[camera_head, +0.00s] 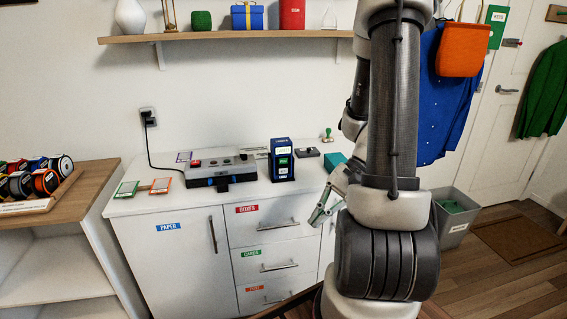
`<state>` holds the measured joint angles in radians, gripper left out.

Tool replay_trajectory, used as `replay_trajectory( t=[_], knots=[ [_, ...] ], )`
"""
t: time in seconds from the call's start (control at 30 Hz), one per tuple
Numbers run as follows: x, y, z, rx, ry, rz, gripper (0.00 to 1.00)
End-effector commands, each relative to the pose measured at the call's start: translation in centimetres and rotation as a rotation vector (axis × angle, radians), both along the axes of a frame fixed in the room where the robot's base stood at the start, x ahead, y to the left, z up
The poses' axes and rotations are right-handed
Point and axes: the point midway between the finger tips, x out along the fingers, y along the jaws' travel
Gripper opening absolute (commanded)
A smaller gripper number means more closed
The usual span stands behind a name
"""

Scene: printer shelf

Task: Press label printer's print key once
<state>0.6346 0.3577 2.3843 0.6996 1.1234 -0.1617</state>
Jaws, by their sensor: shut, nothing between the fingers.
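A low grey machine (217,165) with a red key, dark knobs and a blue lower front lies on the white cabinet top. A cord runs from its area to the wall outlet. A small upright blue device (281,172) with a pale screen and green and white labels stands to its right. I cannot tell for certain which of them is the label printer, and the print key is too small to pick out. My gripper (319,215) is shut and empty, low in front of the cabinet's right part, apart from both devices. My arm hides part of the cabinet's right end.
The white cabinet (180,262) has labelled drawers with handles. Green and orange cards (161,185) lie at its left end, and a dark stapler-like item (307,152) and a green stamp (327,135) lie right. A shelf (235,36) hangs above. A grey bin (455,215) stands right.

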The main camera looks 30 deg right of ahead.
Motion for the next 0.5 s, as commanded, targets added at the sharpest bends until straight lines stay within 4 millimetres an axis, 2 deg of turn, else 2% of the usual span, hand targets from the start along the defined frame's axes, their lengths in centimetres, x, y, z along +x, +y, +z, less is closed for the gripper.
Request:
replay_trajectory(
  t=[0.17,0.27,0.4,0.5],
  knots=[
    [4.4,1.1,-2.9,0.243,-0.002,-0.282,0.00],
    [8.1,0.7,-4.4,0.364,-0.049,-0.465,0.00],
    [14.3,-1.3,-5.9,0.469,-0.191,-0.714,0.00],
    [18.1,-3.1,-5.6,0.480,-0.322,-0.821,0.00]
  ],
)
